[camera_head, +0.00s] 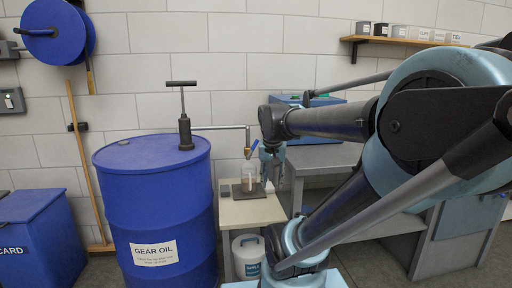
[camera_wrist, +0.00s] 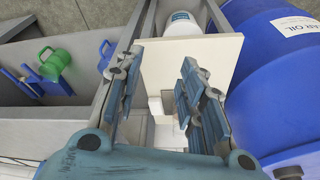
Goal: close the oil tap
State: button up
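The oil tap (camera_head: 247,143) hangs at the end of a thin pipe that runs right from the hand pump (camera_head: 185,130) on the blue gear oil drum (camera_head: 155,215). A blue lever (camera_head: 254,147) slants up to the right at the tap. A clear bottle (camera_head: 249,176) with a little amber content at its bottom stands under the tap. My gripper (camera_head: 271,155) is just right of the tap, pointing down. In the wrist view my gripper (camera_wrist: 160,65) has its two fingers spread apart with nothing clearly held. I cannot pick out the tap or lever there.
A small table (camera_head: 232,212) bears the bottle, with a white bucket (camera_head: 248,255) below. A grey workbench (camera_head: 318,160) stands at the right. The wrist view shows a green jug (camera_wrist: 54,62) at the left and the drum (camera_wrist: 270,70) at the right.

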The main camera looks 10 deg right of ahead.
jog(key=w+a+r+m+t+h, duration=0.1)
jog(key=w+r+m, duration=0.3)
jog(key=w+r, duration=0.8)
jog(key=m+t, duration=0.1)
jog(key=m, duration=0.4)
send_near(256, 144)
jog(key=shift+h, duration=0.3)
jog(key=x, duration=0.7)
jog(key=w+x, duration=0.1)
jog(key=x, duration=0.2)
jog(key=shift+w+a+f, duration=0.1)
jog(key=shift+a+f, duration=0.1)
grip_shut()
